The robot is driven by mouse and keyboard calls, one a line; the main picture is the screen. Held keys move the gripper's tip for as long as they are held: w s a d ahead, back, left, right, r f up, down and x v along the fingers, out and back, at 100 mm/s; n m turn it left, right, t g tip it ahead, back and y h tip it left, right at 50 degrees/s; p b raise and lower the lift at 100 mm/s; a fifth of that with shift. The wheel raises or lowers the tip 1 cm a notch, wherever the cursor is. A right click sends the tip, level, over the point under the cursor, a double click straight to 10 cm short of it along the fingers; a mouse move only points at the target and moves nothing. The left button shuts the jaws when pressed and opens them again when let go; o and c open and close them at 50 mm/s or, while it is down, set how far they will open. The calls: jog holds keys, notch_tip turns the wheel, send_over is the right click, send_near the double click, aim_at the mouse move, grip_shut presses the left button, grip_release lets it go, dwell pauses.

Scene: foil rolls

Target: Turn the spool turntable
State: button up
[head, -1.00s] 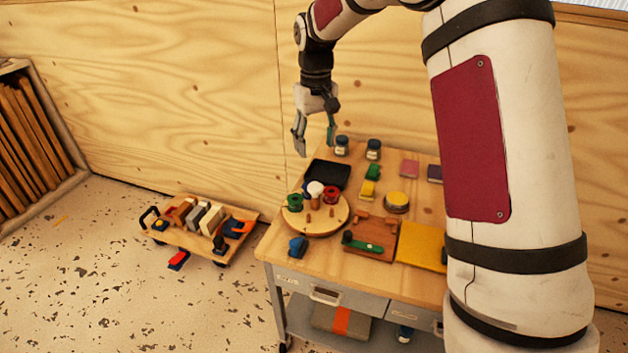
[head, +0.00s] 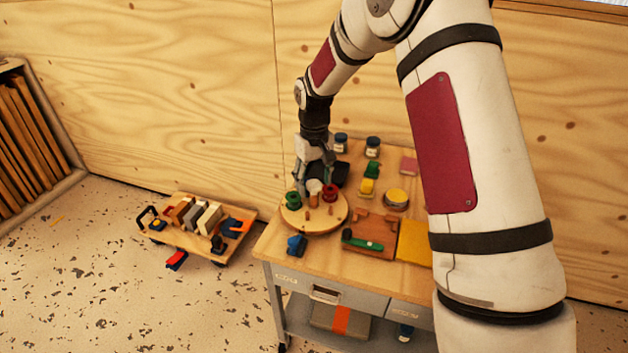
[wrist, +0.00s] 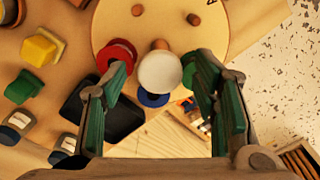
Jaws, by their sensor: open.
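The spool turntable (head: 318,222) is a round wooden disc on the workbench, with several upright pegs. Green (head: 293,199), white (head: 315,187) and red (head: 330,193) spools stand on it. In the wrist view a blue spool (wrist: 153,98) shows partly behind the white spool (wrist: 160,72). My gripper (head: 314,184) is open, pointing down at the turntable's far side. In the wrist view its green-padded fingers (wrist: 160,75) lie on either side of the white spool, near the red (wrist: 117,55) and green spools (wrist: 190,72). I cannot tell whether they touch.
A black tray (head: 341,175) lies just behind the turntable. A blue object (head: 296,244) lies in front of it. A wooden block with a green-handled tool (head: 362,243) is to the right. Jars (head: 372,147) stand at the back. A low cart (head: 190,240) stands on the floor at left.

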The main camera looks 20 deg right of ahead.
jog(key=shift+c, duration=0.6)
grip_shut()
jog(key=shift+m, duration=5.5)
jog(key=shift+m+p, duration=0.4)
jog(key=shift+m, duration=1.3)
